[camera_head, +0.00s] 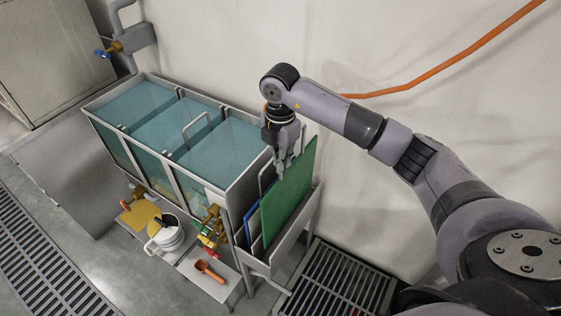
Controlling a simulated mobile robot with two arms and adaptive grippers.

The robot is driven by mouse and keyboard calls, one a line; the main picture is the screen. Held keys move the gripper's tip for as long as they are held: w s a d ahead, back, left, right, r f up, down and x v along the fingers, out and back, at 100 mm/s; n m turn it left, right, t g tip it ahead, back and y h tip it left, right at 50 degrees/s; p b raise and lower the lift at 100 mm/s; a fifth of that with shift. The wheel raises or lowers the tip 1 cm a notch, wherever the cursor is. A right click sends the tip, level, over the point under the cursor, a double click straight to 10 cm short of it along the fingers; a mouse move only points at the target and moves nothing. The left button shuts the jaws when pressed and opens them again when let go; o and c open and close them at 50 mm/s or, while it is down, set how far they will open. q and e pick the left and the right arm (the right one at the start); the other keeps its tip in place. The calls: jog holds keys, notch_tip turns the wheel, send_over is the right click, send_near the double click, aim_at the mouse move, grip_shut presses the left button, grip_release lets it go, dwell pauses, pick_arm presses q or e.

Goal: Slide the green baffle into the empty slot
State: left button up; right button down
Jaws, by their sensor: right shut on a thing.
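The green baffle (288,196) stands upright in a grey rack (287,246) at the right end of the water tank (238,192). My right gripper (283,166) points down at the baffle's top edge and is shut on it; the exact grip is partly hidden. A blue panel (252,222) and a pale panel stand beside it in the rack. The tank holds blue-green water in three bays. I cannot clearly make out the empty slot. My left gripper is not in view.
Brass valves (213,222) stick out from the tank front. Below are a white bucket (168,238), a yellow cloth (140,215) and an orange-brown tool (209,270). A wall lies behind the tank; an orange hose (430,75) runs along it. Floor grates (345,279) lie right and left.

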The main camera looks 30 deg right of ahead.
notch_tip(320, 180, up, 24)
jog(key=p, duration=1.4)
jog(key=shift+r+p, duration=0.2)
jog(key=shift+p, duration=0.1)
dwell(1.4)
